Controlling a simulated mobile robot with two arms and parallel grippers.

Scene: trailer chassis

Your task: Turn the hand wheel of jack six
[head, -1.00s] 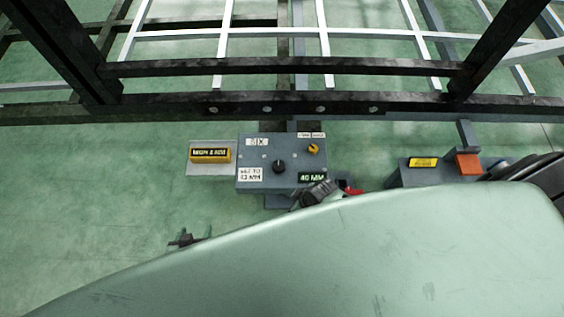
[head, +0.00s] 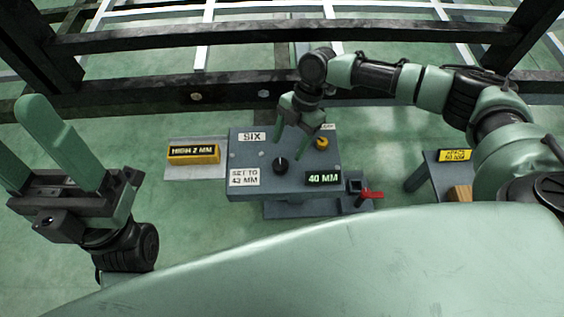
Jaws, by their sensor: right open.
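Jack six is a grey box (head: 240,150) with a sign reading SIX, a label reading SET TO 43 MM and a green display (head: 323,178) reading 40 MM. A black round knob (head: 281,166) with a pale mark sits mid-panel, and a smaller yellow knob (head: 321,143) sits at upper right. A red handle (head: 370,195) sticks out at the lower right. My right gripper (head: 291,141) is open and empty, pointing down over the panel just above the black knob; contact is not visible. My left gripper (head: 20,130) is open and empty at far left, fingers pointing up.
A yellow block (head: 193,154) marked HIGH 2 MM lies on a pale plate left of the jack. Another grey unit (head: 425,172) with a yellow label stands to the right, partly behind my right arm. Dark chassis beams (head: 220,100) cross behind. Green floor is clear at left.

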